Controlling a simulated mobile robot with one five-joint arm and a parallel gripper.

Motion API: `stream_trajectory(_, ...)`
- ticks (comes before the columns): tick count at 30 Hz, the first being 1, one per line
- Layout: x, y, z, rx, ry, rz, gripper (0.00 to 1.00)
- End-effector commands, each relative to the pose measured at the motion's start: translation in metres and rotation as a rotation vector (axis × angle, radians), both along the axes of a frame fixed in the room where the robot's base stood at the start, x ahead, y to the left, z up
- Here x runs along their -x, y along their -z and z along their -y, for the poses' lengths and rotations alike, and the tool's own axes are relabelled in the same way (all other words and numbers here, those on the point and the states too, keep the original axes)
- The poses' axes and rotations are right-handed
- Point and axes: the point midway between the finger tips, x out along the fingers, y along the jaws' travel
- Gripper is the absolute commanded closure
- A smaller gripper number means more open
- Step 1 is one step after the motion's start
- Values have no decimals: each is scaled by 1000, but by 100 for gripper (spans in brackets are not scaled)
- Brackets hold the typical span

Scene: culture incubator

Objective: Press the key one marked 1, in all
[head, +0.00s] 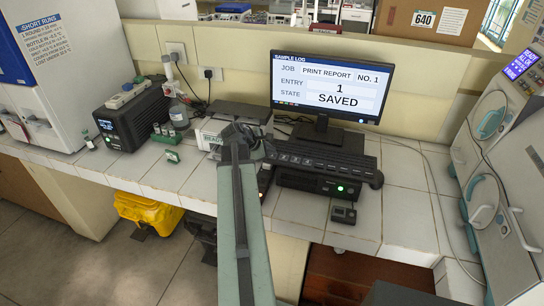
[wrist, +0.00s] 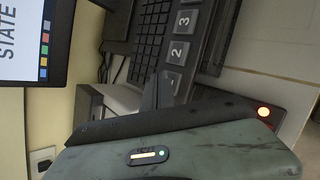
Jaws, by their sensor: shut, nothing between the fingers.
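The dark keyboard (head: 345,166) lies in front of the monitor, and it also shows in the wrist view (wrist: 150,30). In the wrist view, big grey keys marked 2 (wrist: 179,52) and 3 (wrist: 187,21) are clear. The place beside the 2 where a key 1 would sit is covered by my fingers. My gripper (head: 243,133) is shut and empty at the keyboard's left end; its dark fingertips also show in the wrist view (wrist: 159,90). I cannot tell whether they touch a key. The monitor (head: 330,86) reads "PRINT REPORT NO. 1", entry 1, state "SAVED".
A black box with a green light (head: 322,184) stands under the keyboard. A white printer-like device (head: 212,132) is left of my gripper. A small dark device (head: 343,214) lies in front. The tiled bench is clear to the right (head: 405,215).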

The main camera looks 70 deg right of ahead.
Motion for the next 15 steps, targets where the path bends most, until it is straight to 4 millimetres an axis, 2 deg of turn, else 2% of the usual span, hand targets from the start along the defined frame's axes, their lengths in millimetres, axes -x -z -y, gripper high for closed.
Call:
stream_trajectory(5, 0, -13, 0, 0, 0, 0, 100)
stream_trajectory(15, 0, -12, 0, 0, 0, 0, 100)
